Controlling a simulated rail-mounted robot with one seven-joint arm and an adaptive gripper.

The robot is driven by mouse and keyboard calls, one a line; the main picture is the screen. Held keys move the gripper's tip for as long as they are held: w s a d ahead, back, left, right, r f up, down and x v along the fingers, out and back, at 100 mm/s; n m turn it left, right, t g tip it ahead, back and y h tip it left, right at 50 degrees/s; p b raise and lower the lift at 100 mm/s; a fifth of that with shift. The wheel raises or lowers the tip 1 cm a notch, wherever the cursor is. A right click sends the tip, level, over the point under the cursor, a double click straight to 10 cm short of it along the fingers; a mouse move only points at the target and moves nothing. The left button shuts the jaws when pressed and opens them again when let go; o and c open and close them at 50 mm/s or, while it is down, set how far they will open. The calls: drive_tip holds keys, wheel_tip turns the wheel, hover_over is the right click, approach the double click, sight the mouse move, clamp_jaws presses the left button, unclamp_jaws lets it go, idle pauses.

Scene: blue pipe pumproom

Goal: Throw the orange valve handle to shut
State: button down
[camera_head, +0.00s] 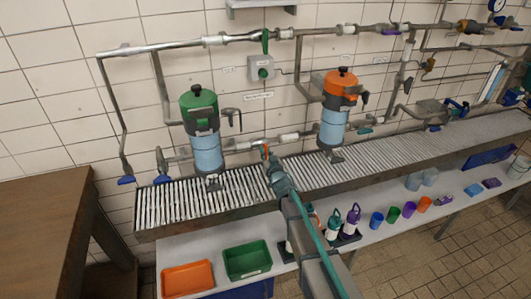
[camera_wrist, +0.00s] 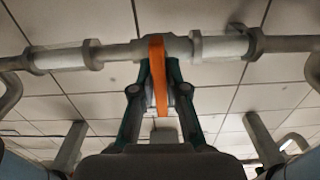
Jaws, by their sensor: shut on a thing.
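The orange valve handle (camera_wrist: 157,72) is a flat strip at the grey valve body (camera_wrist: 181,48) on a horizontal pipe. It lies across the pipe line in the wrist view. My gripper (camera_wrist: 158,88) has one finger on each side of the handle and is shut on it. In the head view only a small orange piece of the handle (camera_head: 265,151) shows beside my gripper (camera_head: 269,160), between the green-topped pump (camera_head: 205,145) and the orange-topped pump (camera_head: 335,118). My gripper hides the rest there.
The pipe (camera_head: 290,137) runs along the tiled wall just above the slatted shelf (camera_head: 320,172). An orange tray (camera_head: 187,278), a green tray (camera_head: 247,260), bottles (camera_head: 352,220) and cups (camera_head: 393,213) stand on the lower bench. A wooden cabinet (camera_head: 45,215) stands at left.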

drive_tip(key=c, duration=1.2)
unclamp_jaws()
drive_tip(key=v, duration=1.2)
